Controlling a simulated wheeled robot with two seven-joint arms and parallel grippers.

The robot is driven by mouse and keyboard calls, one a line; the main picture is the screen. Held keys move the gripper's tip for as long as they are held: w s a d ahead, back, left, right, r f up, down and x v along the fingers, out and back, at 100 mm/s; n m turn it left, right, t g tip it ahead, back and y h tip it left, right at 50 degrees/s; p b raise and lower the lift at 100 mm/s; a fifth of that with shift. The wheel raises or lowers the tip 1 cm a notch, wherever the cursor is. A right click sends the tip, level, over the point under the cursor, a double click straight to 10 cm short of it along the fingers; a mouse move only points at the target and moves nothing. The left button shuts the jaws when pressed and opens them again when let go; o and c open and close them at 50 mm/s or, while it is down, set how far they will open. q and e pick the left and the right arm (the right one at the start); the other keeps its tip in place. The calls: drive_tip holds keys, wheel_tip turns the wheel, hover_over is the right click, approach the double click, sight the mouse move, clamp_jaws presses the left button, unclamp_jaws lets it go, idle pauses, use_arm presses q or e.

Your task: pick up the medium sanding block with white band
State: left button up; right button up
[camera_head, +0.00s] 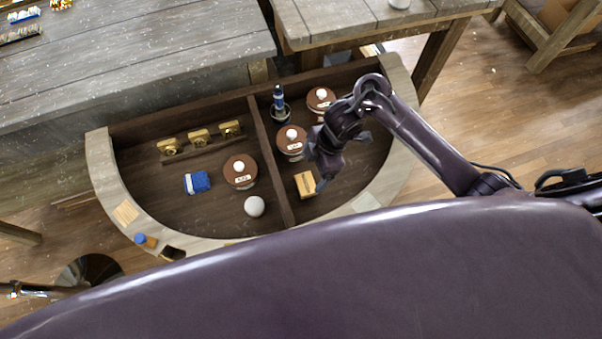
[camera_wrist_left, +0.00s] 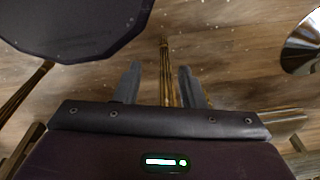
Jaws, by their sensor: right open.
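A blue block (camera_head: 197,182) with a white part at its left lies on the floor of the half-round console's left compartment. A tan block (camera_head: 305,185) lies in the right compartment. I cannot tell for certain from this distance which block carries the white band. My right gripper (camera_head: 342,162) is open and empty, above the right compartment, just up and right of the tan block. My left gripper (camera_wrist_left: 160,85) shows in the left wrist view, with its fingers apart and nothing between them, over the wooden floor.
A grey table (camera_head: 130,60) stands behind.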

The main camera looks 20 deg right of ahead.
sight(307, 183)
drive_tip(key=f, duration=0.1)
drive_tip(key=s+f, duration=0.1)
drive_tip(key=a+f, duration=0.1)
drive_tip(key=shift+s+f, duration=0.15)
drive_tip(key=shift+s, duration=0.05)
drive_tip(key=x, duration=0.2)
drive_tip(key=shift+w+f, duration=0.2)
drive_tip(key=shift+f, duration=0.2)
drive_tip(key=shift+a+f, duration=0.1)
drive_tip(key=shift+f, duration=0.35)
drive_tip(key=c, duration=1.2)
use_arm(q)
drive_tip(key=s, duration=0.4)
drive_tip(key=shift+s+a+f, duration=0.1)
drive_tip(key=shift+s+f, duration=0.25)
drive_tip(key=shift+f, duration=0.05)
use_arm(e)
drive_tip(key=shift+o, duration=0.2)
drive_tip(key=shift+r, duration=0.1)
